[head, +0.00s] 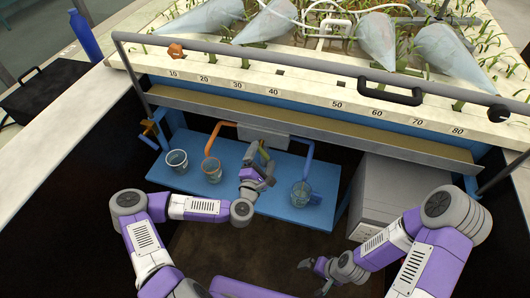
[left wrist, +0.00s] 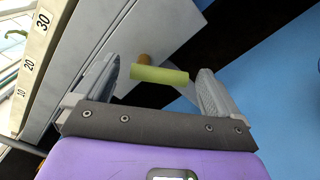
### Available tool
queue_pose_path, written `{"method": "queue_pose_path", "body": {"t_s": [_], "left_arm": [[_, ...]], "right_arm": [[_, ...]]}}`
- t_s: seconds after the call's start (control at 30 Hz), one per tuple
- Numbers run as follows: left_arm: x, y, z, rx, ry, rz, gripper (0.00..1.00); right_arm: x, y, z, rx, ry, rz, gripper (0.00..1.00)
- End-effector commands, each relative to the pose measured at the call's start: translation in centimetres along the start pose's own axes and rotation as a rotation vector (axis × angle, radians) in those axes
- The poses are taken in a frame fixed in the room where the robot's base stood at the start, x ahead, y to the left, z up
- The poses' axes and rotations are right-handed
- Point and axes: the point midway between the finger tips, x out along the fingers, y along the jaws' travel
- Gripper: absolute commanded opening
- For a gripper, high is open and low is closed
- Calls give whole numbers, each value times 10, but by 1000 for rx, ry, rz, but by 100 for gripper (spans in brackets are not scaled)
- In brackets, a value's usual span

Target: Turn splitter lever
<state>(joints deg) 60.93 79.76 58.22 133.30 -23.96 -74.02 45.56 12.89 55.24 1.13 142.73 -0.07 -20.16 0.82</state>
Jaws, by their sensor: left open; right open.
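The splitter lever is a short yellow-green bar on a brown-orange pivot. In the left wrist view the lever (left wrist: 160,75) lies across the gap between my left gripper's fingers, with gaps showing on both sides. In the head view my left gripper (head: 264,160) is at the front of the grey splitter box (head: 275,138) and mostly hides the lever. My left gripper is open, and contact with the lever cannot be made out. My right gripper (head: 314,264) is open and empty, low at the front, away from the splitter.
The numbered flume edge (head: 310,99) overhangs the back. A grey cabinet (head: 390,190) stands right.

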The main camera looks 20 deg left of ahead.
Motion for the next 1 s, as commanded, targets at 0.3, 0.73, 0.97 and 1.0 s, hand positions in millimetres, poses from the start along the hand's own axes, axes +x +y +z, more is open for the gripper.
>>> {"method": "queue_pose_path", "body": {"t_s": [0.3, 0.73, 0.97, 1.0], "left_arm": [[26, -1, 0, 2, -2, -2, 97], [26, -1, 0, 3, -2, -3, 65], [26, -1, 0, 6, -2, -3, 46], [26, -1, 0, 9, -2, -3, 46]], "right_arm": [[6, 2, 0, 0, 0, 0, 97], [5, 2, 0, 0, 1, 0, 97], [5, 2, 0, 0, 0, 0, 97], [5, 2, 0, 0, 0, 0, 97]]}}
